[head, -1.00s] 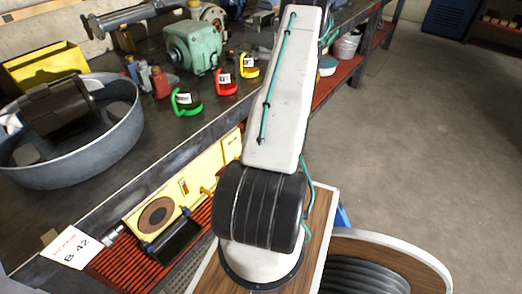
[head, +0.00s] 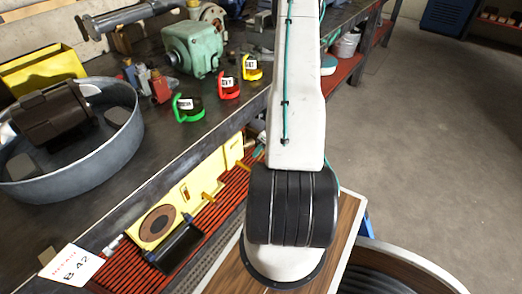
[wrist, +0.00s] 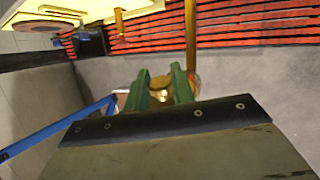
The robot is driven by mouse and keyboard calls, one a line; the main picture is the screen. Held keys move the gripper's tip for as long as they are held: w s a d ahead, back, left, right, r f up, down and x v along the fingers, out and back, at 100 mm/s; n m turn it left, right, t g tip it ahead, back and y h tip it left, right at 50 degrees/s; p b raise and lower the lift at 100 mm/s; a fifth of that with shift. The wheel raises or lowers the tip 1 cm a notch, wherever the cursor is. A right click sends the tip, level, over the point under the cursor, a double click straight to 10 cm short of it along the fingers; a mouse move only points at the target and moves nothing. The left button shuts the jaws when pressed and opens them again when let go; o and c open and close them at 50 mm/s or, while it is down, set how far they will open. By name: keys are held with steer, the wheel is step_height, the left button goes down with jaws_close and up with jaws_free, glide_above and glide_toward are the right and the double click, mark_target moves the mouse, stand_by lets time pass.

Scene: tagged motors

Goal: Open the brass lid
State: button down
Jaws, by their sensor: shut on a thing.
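In the wrist view the two green fingers of my gripper (wrist: 160,88) are shut on a round, shiny brass-coloured piece, which looks like part of the brass lid (wrist: 160,82). The rest of the lid is hidden behind the fingers and the dark gripper body. In the head view my arm stands in front, so my gripper and the lid do not show there.
A yellow unit (head: 188,200) with a brown disc (head: 158,222) and yellow handles sits on red slats under the bench edge. The bench holds a grey tub (head: 95,160), a green motor (head: 192,48) and coloured tagged rings (head: 188,108). Open floor (head: 440,150) lies right.

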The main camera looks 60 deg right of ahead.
steer(key=c, duration=1.2)
jaws_free()
steer(key=shift+c, duration=0.2)
steer(key=v, duration=0.3)
steer(key=shift+d+r, duration=0.15)
steer(key=shift+r, duration=0.05)
steer(key=s+d, duration=0.8)
steer(key=shift+s+d+f, duration=0.15)
steer(key=shift+s+f, duration=0.05)
